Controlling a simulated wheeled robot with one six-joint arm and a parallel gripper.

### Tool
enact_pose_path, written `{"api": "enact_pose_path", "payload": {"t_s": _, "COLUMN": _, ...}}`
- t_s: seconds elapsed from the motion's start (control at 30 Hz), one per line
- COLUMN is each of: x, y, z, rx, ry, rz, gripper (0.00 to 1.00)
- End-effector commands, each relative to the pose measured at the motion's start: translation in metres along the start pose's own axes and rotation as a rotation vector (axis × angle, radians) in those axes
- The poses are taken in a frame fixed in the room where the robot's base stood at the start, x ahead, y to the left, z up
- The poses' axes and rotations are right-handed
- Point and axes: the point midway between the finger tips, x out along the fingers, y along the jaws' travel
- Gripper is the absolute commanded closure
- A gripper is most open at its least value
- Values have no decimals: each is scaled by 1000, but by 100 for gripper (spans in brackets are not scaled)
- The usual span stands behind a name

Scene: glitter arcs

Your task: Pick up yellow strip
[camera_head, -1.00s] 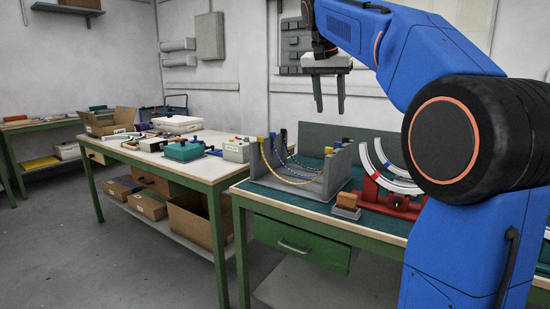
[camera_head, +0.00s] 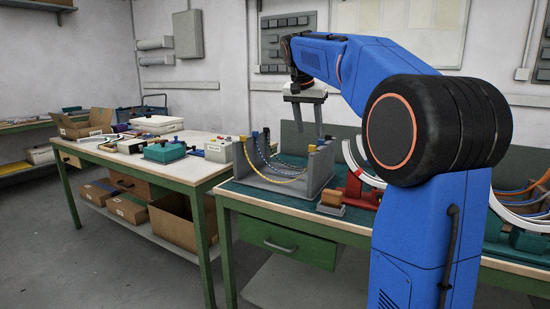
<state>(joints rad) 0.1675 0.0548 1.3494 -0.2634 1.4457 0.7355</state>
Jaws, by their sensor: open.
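A thin curved yellow strip (camera_head: 262,175) hangs as a sagging arc in a grey rack (camera_head: 315,172) on the green-topped bench. My gripper (camera_head: 308,127) points down above the right part of the rack, open and empty, apart from the strip.
A small brown block (camera_head: 331,198) and a red stand (camera_head: 357,188) with white arcs stand right of the rack. My arm hides part of the bench. A table (camera_head: 140,168) at left holds boxes and tools. A green backboard (camera_head: 345,135) rises behind the rack.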

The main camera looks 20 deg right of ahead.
Motion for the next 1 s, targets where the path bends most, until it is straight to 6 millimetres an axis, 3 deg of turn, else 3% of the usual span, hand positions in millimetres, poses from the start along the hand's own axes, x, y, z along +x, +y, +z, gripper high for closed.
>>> {"api": "enact_pose_path", "payload": {"t_s": 0.27, "x": 18, "y": 1, "z": 1, "rx": 0, "ry": 0, "rz": 0, "gripper": 58}}
{"api": "enact_pose_path", "payload": {"t_s": 0.6, "x": 58, "y": 4, "z": 4, "rx": 0, "ry": -1, "rz": 1, "gripper": 58}}
{"api": "enact_pose_path", "payload": {"t_s": 0.9, "x": 62, "y": 4, "z": 4, "rx": 0, "ry": 1, "rz": -1, "gripper": 58}}
{"api": "enact_pose_path", "payload": {"t_s": 1.0, "x": 62, "y": 4, "z": 4, "rx": 0, "ry": 0, "rz": -1, "gripper": 82}}
